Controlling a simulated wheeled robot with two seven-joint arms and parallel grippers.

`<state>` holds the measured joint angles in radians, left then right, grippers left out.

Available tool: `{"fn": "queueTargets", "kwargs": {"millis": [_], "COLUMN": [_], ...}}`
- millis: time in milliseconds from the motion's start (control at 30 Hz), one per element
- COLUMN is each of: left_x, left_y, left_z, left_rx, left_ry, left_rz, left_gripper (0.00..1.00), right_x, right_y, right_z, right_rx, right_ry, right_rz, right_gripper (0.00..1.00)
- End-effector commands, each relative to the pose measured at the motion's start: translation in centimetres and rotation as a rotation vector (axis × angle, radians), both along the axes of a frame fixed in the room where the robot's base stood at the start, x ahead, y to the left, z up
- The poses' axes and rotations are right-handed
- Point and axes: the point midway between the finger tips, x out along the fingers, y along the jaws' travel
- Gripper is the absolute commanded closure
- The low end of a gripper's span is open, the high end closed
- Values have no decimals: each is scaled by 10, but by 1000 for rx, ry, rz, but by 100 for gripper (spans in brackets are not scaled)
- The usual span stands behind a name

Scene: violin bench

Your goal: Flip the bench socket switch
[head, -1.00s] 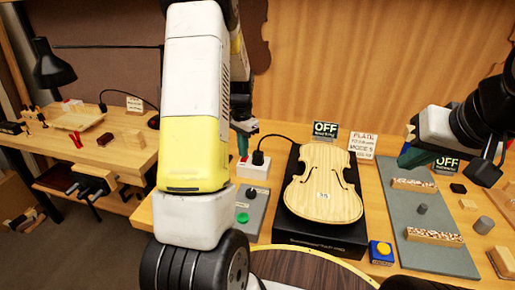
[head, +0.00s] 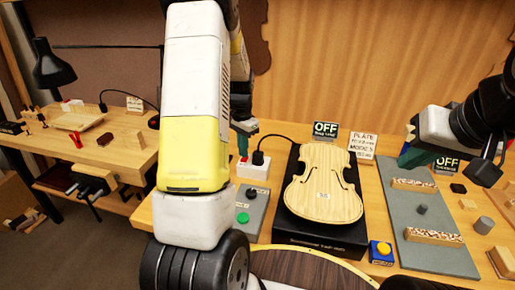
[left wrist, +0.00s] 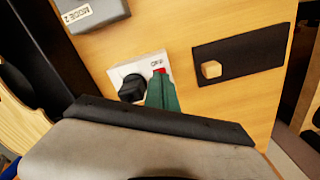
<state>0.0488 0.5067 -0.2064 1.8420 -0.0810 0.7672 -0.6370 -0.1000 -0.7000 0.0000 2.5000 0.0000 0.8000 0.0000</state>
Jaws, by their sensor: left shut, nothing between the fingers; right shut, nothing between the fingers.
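The bench socket is a white box (head: 254,168) with a black plug (head: 258,158) in it, left of the violin plate in the head view. In the left wrist view the socket (left wrist: 150,62) shows the black plug (left wrist: 131,88) and a small red switch (left wrist: 159,71). My left gripper (head: 243,150) is shut and empty, pointing down at the socket's switch end. Its green fingertips (left wrist: 160,78) overlap the lower part of the switch in the wrist view; I cannot tell whether they touch it. My right gripper (head: 408,160) is shut and empty over the right side of the bench.
A violin plate (head: 322,190) lies on a black unit (head: 320,234) right of the socket. A grey control box (head: 249,212) with a green button is in front. A grey board (head: 432,220) with wooden strips lies at right.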

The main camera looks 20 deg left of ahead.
Motion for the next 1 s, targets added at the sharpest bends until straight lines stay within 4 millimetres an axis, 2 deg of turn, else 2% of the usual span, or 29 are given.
{"fn": "queueTargets", "kwargs": {"millis": [1000], "left_x": [0], "left_y": [0], "left_z": [-13], "left_rx": [0], "left_ry": [1], "left_rz": [0], "left_gripper": [100], "right_x": [0], "right_y": [0], "right_z": [0], "right_rx": [0], "right_ry": [0], "right_rz": [0], "right_gripper": [100]}}
